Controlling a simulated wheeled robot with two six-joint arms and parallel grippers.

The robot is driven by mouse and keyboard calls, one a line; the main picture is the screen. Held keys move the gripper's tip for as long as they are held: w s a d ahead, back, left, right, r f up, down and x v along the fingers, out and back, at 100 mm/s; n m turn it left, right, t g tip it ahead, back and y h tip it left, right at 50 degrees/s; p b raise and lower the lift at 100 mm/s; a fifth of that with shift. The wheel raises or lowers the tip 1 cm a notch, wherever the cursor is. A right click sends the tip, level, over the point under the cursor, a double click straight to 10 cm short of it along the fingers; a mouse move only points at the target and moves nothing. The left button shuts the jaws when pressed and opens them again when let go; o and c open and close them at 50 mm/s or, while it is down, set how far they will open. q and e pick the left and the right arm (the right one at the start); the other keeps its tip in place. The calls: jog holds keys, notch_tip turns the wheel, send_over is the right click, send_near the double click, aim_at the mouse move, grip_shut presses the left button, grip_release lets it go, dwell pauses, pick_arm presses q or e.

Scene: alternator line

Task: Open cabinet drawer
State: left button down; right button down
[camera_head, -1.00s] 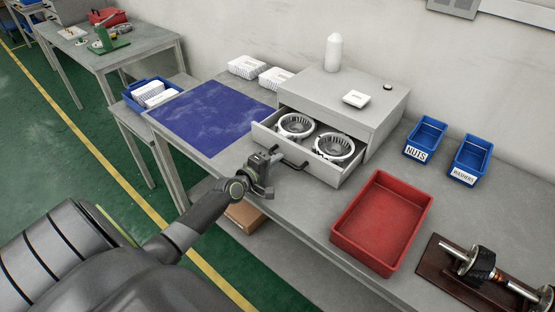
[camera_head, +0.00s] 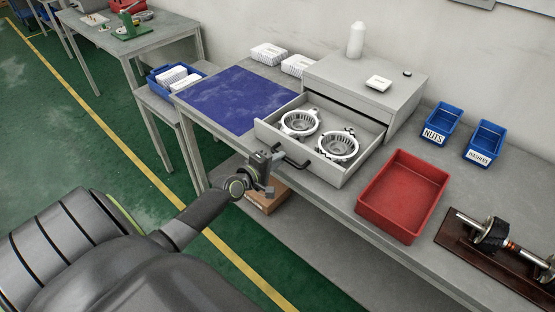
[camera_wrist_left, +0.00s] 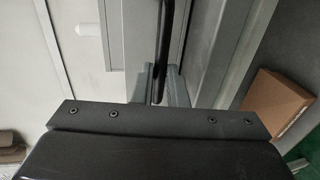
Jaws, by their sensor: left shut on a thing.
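The grey cabinet (camera_head: 370,82) stands on the workbench against the wall. Its drawer (camera_head: 300,158) is pulled well out and holds two round metal alternator housings (camera_head: 299,122) (camera_head: 338,147). A black bar handle (camera_head: 297,163) is on the drawer front. My left gripper (camera_head: 274,158) is at the left end of this handle. In the left wrist view, the handle (camera_wrist_left: 166,42) runs down between the fingers of my left gripper (camera_wrist_left: 160,92), which is shut on it. My right gripper is in neither view.
A red tray (camera_head: 363,207) lies on the bench right of the drawer. Blue bins (camera_head: 433,138) (camera_head: 473,157) stand behind it. A blue mat (camera_head: 240,97) lies left of the cabinet. A cardboard box (camera_head: 268,200) sits below the bench; it also shows in the left wrist view (camera_wrist_left: 272,105).

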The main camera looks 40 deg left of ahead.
pick_arm(q)
jog(key=c, duration=1.5)
grip_release()
jog(key=shift+o, duration=0.2)
jog(key=p+v, duration=0.1)
jog(key=v, duration=1.6)
jog(key=shift+s+a+p, duration=0.15)
jog(key=shift+s+p, duration=0.05)
jog(key=shift+p, duration=0.1)
